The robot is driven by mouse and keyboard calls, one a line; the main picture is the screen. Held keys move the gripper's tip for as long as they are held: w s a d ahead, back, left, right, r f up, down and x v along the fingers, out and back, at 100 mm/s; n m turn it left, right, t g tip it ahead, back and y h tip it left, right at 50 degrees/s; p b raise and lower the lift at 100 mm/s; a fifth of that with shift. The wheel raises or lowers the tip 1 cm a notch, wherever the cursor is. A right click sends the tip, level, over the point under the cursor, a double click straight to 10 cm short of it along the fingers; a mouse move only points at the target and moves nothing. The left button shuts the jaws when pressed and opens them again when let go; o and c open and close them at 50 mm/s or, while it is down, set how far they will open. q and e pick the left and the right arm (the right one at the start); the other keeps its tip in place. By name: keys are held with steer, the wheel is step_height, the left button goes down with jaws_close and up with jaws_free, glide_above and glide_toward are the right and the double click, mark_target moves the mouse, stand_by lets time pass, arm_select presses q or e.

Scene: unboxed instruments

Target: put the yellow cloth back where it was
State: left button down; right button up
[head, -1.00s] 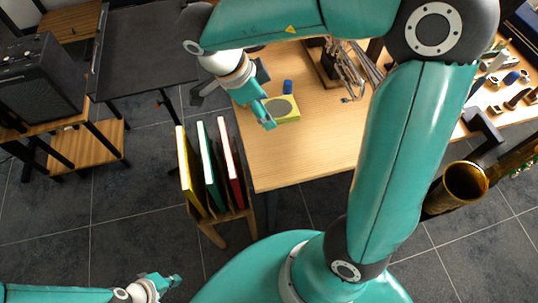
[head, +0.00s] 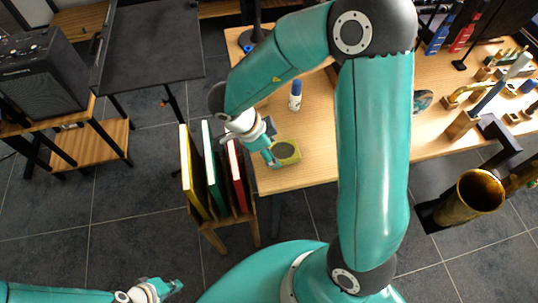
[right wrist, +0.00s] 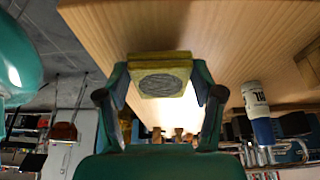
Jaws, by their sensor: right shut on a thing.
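The yellow cloth (head: 296,146) is a flat folded square with a round grey patch on it. In the head view it is at the near left corner of the wooden table. My right gripper (head: 272,158) is shut on it. In the right wrist view the cloth (right wrist: 160,62) sits between the two fingertips (right wrist: 162,85). Whether it touches the tabletop or hangs just above it, I cannot tell. My left gripper (head: 165,290) is low at the left, over the floor, away from the table; its jaws are too small to read.
A white and blue bottle (head: 295,96) stands on the table (head: 318,150) behind the cloth. A rack with yellow, green and red books (head: 212,175) stands left of the table. A brass horn bell (head: 480,190) is at the right. Wooden holders fill the table's right part.

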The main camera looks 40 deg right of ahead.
step_height(320, 180, down, 2)
steer(key=shift+r, duration=0.1)
steer(key=o, duration=1)
steer(key=p+v, duration=0.2)
steer(key=v, duration=1)
